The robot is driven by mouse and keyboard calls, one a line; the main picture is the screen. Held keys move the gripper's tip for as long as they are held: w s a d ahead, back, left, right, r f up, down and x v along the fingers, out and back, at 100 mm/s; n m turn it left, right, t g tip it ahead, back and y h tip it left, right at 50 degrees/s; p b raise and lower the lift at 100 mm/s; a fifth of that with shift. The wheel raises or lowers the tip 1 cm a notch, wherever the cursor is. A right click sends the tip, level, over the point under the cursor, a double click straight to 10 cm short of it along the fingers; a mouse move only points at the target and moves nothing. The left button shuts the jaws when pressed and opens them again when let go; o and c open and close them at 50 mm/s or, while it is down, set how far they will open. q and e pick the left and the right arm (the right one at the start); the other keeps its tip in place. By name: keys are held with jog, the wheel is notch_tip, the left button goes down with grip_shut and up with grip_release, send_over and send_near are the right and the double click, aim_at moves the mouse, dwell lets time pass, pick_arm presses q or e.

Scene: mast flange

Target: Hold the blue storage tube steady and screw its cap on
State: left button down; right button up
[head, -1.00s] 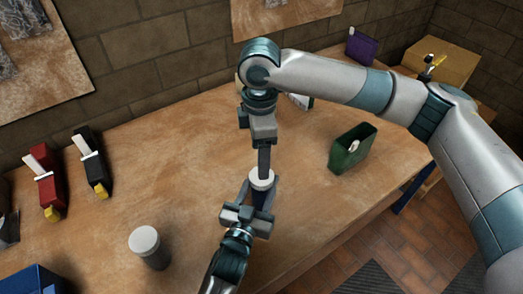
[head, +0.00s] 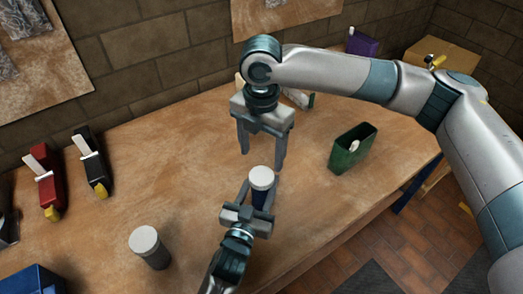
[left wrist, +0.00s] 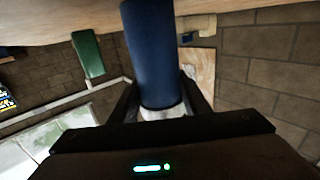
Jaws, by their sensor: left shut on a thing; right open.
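The blue storage tube (head: 259,200) stands upright in my left gripper (head: 259,186), which is shut on it. In the left wrist view the tube (left wrist: 150,55) shows large between the dark fingers. A white cap (head: 262,177) sits on the tube's top end; whether it is fully tight cannot be told. My right gripper (head: 262,160) is open and empty, pointing down just above and behind the cap, its two fingers spread wide and apart from it.
A grey jar with a white lid (head: 150,246) stands left of my left arm. A green open container (head: 353,148) stands to the right. Red (head: 46,182) and black (head: 92,165) objects stand at the left, a blue bin (head: 33,281) at the front left corner. The middle left table is clear.

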aim_at(261, 175)
jog(key=shift+f, duration=0.1)
jog(key=shift+f, duration=3.9)
jog(key=shift+c, duration=0.6)
jog(key=c, duration=1)
jog(key=m, duration=0.7)
jog(key=shift+m, duration=0.3)
jog(key=m, duration=0.7)
jog(key=o, duration=1.2)
jog(key=shift+r, duration=0.1)
